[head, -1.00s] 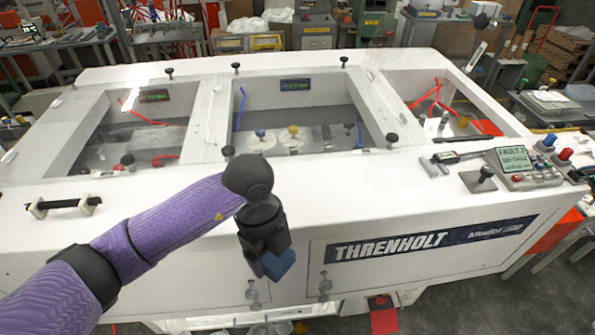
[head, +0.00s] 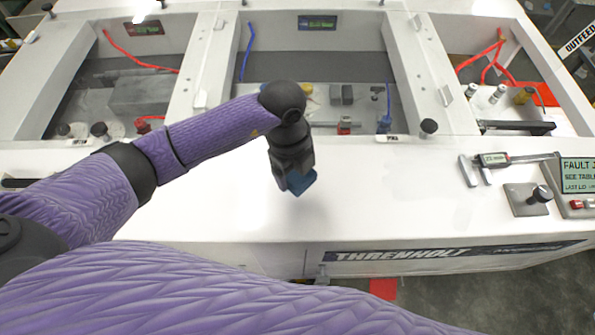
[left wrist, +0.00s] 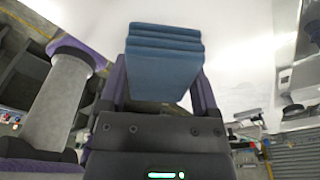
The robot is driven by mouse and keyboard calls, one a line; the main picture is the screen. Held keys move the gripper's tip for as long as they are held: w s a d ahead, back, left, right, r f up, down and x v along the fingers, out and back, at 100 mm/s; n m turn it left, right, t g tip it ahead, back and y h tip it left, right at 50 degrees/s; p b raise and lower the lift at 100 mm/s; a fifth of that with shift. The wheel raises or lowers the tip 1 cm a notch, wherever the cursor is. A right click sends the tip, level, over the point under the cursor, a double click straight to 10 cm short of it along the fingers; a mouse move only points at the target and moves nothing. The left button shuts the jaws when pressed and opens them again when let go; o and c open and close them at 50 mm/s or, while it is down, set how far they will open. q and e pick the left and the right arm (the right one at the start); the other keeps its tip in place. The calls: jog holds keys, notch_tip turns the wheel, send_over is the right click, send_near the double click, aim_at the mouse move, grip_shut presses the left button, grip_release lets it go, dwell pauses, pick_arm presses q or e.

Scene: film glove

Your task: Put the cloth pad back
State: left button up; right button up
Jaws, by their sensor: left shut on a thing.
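The cloth pad is a folded blue cloth. In the left wrist view the cloth pad (left wrist: 163,62) sits between the two fingers, its folded layers at the far end. My left gripper (head: 297,183) is shut on it and points down over the white top of the machine. In the head view the cloth pad (head: 302,182) shows only in part below the dark gripper body. It appears held above the white surface, but the exact gap is hard to tell. My right gripper is not in view.
The white machine top (head: 400,205) is clear around the gripper. Behind it are open bays with a red hose (head: 135,55) and a blue hose (head: 247,52).

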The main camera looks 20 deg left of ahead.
aim_at(295, 183)
pick_arm(q)
notch_tip(295, 183, down, 6)
jog(key=shift+w+r, duration=0.15)
jog(key=shift+r, duration=0.1)
jog(key=shift+f, duration=0.1)
jog(key=o, duration=1)
jog(key=r, duration=0.4)
jog(key=a+r, duration=0.1)
jog(key=r, duration=0.3)
jog(key=r+b, duration=0.1)
jog(key=r, duration=0.3)
jog(key=shift+w+a+r, duration=0.15)
jog(key=shift+w, duration=0.15)
